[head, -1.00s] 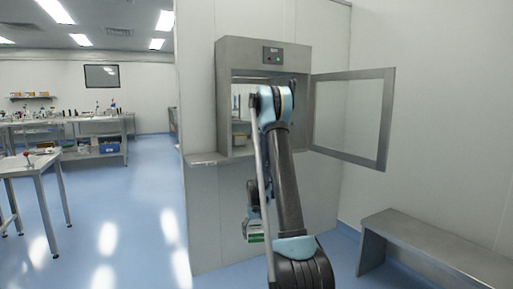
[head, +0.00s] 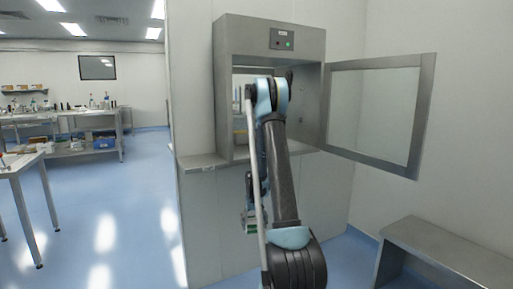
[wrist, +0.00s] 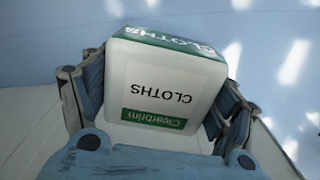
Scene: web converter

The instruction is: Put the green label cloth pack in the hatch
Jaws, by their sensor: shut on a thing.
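The cloth pack (wrist: 165,85) is white with green bands and the word CLOTHS, and it fills the middle of the wrist view. My gripper (wrist: 155,100) is shut on it, with a finger on each side. In the head view the pack (head: 250,222) shows small and low, below the hatch's ledge and partly hidden by my arm. The hatch (head: 268,40) is a grey metal box in the wall. Its glazed door (head: 376,112) is swung open to the right. My arm hides part of the opening.
A metal ledge (head: 196,162) runs under the hatch. A metal bench (head: 440,250) stands at the lower right. Worktables (head: 100,115) with bottles stand far left. The blue floor (head: 105,195) at left is clear.

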